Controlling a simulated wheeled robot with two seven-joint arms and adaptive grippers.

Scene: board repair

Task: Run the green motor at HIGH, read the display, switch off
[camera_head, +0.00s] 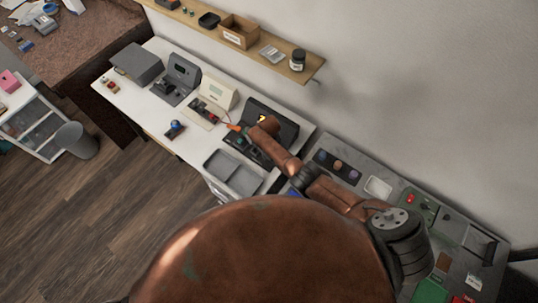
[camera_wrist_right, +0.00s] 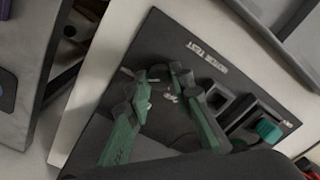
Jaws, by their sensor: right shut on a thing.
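In the right wrist view, the dark panel (camera_wrist_right: 155,40) marked MOTOR TEST lies under my right gripper (camera_wrist_right: 165,76). Its two fingers close in over the middle of the panel, among small white marks. It is shut on a small dark part, likely the knob, mostly hidden by the fingers. The green motor (camera_wrist_right: 268,130) sits in a dark holder beside the gripper; it also shows in the head view (camera_head: 240,141). The dark display box (camera_head: 282,121) shows a yellow character, partly covered by my right arm, so I cannot read it fully. My left gripper is out of view.
A grey tray (camera_head: 232,172) lies in front of the test station. A cream meter (camera_head: 219,92) and a grey device (camera_head: 184,72) stand to its left. A small blue item (camera_head: 175,129) lies on the white bench. A shelf (camera_head: 300,73) runs along the wall behind.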

